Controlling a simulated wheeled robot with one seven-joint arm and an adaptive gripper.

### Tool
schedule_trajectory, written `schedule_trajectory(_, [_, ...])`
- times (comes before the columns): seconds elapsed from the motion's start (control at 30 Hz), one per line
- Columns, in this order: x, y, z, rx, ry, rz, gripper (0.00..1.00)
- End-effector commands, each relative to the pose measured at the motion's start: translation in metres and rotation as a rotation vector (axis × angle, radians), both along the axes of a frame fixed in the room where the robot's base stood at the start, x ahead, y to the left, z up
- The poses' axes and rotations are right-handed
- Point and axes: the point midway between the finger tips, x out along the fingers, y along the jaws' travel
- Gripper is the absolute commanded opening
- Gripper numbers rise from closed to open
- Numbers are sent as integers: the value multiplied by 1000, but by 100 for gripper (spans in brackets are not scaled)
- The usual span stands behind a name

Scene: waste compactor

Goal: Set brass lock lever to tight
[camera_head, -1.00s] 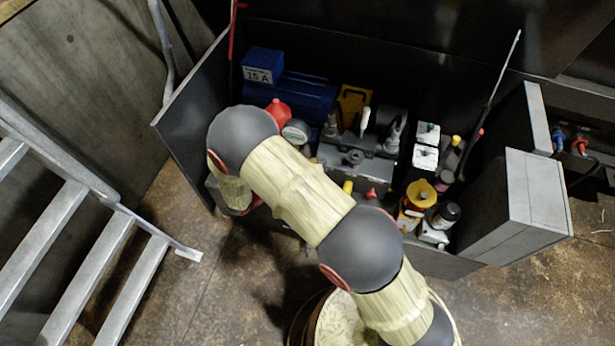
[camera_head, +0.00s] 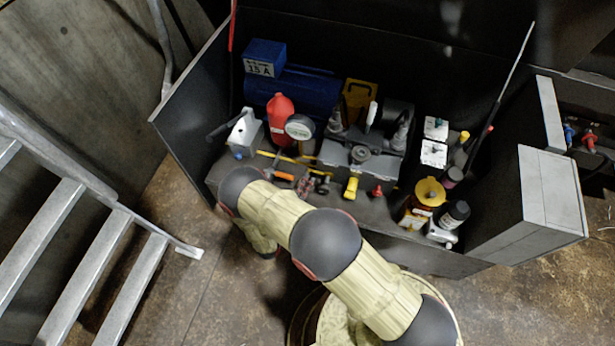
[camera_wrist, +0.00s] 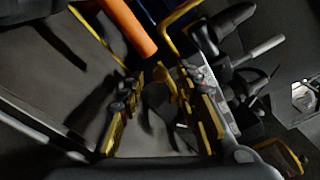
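In the wrist view my gripper (camera_wrist: 163,110) shows as two black and yellow fingers, spread apart with a gap between them. A small brass-yellow piece (camera_wrist: 165,84) shows in the gap near the fingertips; it may be the brass lock lever, but the dim view does not make its shape clear. I cannot tell whether either finger touches it. In the head view a short yellow handle (camera_head: 351,187) stands at the front of the grey block (camera_head: 340,155). My gripper cannot be made out clearly in the head view, and the lever's setting is not readable.
An orange handle (camera_wrist: 130,27) lies close beyond the fingers. A red bottle (camera_head: 280,118), a round gauge (camera_head: 299,127), a blue motor (camera_head: 310,95) and a yellow-capped jar (camera_head: 425,195) crowd the box. Its dark side wall (camera_head: 190,105) rises at left. A metal ladder (camera_head: 85,260) stands left.

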Motion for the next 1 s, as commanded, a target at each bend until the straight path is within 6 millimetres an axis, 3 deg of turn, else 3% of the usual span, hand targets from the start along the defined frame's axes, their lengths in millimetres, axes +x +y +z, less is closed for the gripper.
schedule_trajectory(0.23, [26, -14, -1, 2, -1, -1, 34])
schedule_trajectory(0.6, [31, -17, 0, 1, -1, -1, 34])
schedule_trajectory(1.0, [31, -17, 0, 1, 0, -1, 11])
